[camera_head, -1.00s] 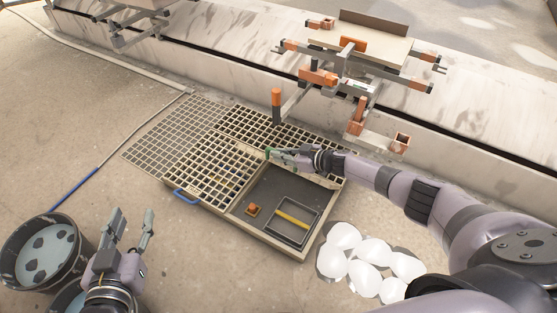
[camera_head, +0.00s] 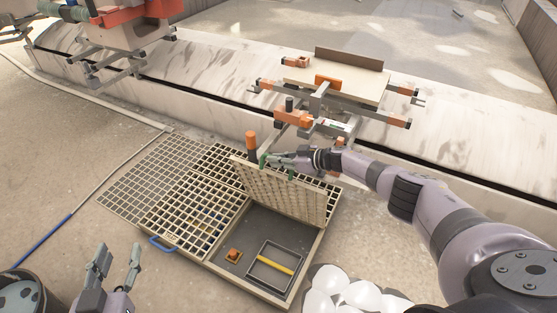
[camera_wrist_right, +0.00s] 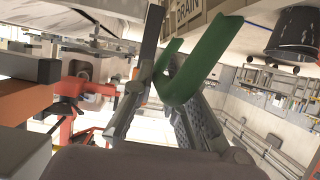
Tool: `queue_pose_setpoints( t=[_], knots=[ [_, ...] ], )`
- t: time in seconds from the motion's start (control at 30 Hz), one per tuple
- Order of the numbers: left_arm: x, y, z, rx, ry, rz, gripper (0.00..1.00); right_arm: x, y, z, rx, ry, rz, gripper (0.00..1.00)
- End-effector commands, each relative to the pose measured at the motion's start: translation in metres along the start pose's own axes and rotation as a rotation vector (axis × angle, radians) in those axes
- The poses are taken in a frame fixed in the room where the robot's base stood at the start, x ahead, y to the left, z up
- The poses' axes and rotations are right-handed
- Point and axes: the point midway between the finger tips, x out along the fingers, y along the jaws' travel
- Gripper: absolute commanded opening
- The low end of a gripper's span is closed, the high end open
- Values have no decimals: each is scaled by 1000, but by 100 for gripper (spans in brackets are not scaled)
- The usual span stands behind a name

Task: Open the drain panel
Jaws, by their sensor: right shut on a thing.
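The drain panel (camera_head: 290,197), a pale grated sheet, stands steeply raised along the back side of an open pit (camera_head: 245,232). My left gripper (camera_head: 118,265) is open and empty at the lower left, well away from the panel.
A tray with a yellow bar (camera_head: 275,266) and a small orange item (camera_head: 232,255) lie in the pit. A grate with a blue handle (camera_head: 162,243) covers the left side. White round items (camera_head: 345,292) lie at the front right. A carousel rack (camera_head: 335,85) stands behind.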

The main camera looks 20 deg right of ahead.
Motion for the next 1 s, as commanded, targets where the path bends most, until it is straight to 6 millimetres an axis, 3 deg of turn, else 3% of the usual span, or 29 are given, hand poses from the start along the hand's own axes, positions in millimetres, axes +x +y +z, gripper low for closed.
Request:
queue_pose_setpoints(
  t=[0.03, 0.37, 0.4, 0.63, 1.0],
  knots=[
    [0, 0, 0, 0, 3, 0, 40, -10, 28, -9, 1, 6, 68, 0],
    [0, 0, -1, 0, 5, 0, 40, -10, 28, -10, 2, 8, 68, 0],
    [0, 0, -1, 0, 5, 0, 40, -10, 28, -10, 2, 8, 68, 16],
    [0, 0, -1, -1, 5, 0, 40, -11, 28, -10, 3, 8, 68, 31],
    [0, 1, -1, 0, 4, 2, 40, -14, 28, -10, 4, 8, 69, 32]
  ],
)
